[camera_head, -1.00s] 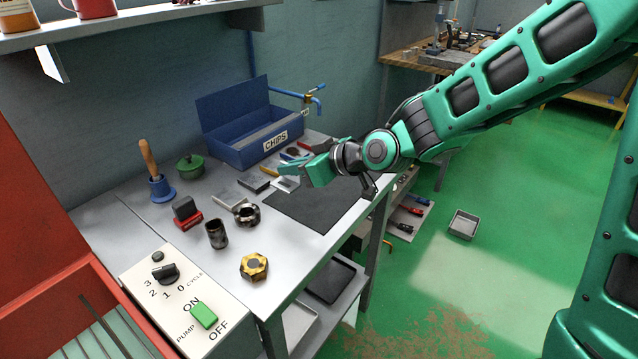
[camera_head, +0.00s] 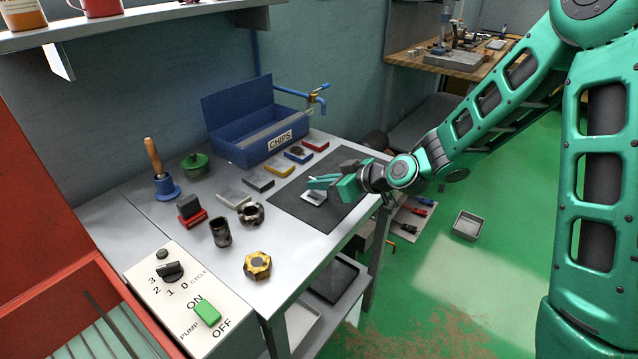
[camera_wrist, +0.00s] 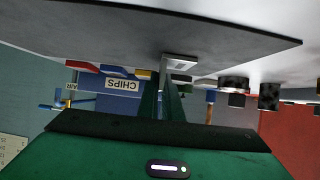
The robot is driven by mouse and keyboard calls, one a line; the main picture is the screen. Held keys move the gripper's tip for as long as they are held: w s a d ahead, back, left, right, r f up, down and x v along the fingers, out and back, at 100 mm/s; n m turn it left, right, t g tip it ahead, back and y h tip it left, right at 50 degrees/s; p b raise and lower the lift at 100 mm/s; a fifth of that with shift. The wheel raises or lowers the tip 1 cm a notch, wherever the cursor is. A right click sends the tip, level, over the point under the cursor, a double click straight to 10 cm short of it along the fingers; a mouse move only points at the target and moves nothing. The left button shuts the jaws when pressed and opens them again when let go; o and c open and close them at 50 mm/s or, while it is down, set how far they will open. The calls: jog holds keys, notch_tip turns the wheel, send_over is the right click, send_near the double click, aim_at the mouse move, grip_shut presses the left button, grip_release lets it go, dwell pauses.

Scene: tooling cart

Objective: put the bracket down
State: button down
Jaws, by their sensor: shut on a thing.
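The bracket (camera_head: 314,197) is a small light grey metal piece at the tips of my gripper (camera_head: 320,184), over the dark mat (camera_head: 290,204) on the cart top. My gripper's green fingers are shut on the bracket. In the wrist view, which is upside down, the bracket (camera_wrist: 178,62) shows its pale flat plate close to the mat (camera_wrist: 110,35), beyond the finger ends (camera_wrist: 165,88). I cannot tell whether the plate touches the mat. The fingers hide part of the bracket.
Left of the mat lie grey, yellow, blue and red blocks (camera_head: 279,170). The blue CHIPS box (camera_head: 240,152) stands behind. The mat's near part is clear.

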jog(key=c, duration=1.9)
grip_release()
jog(key=shift+c, duration=0.2)
jog(key=v, duration=1.2)
jog(key=shift+d, duration=0.15)
jog(key=s+d+f+m+g+h, duration=0.1)
jog(key=s+d+m+g+h, duration=0.2)
jog(key=s+d, duration=0.5)
jog(key=s+d+f+m+g+h, duration=0.1)
jog(key=s+d+m+h, duration=0.35)
jog(key=d, duration=0.85)
jog(key=s+d+r+m+g+h, duration=0.1)
jog(key=s+d+m, duration=0.3)
jog(key=s, duration=0.5)
jog(key=s+d+r+m+g+h, duration=0.1)
jog(key=s+d+r+m+g, duration=0.1)
jog(key=s+d+m, duration=0.3)
jog(key=s+d, duration=0.1)
jog(key=s, duration=0.3)
jog(key=shift+s+g, duration=0.2)
jog(key=shift+g, duration=0.2)
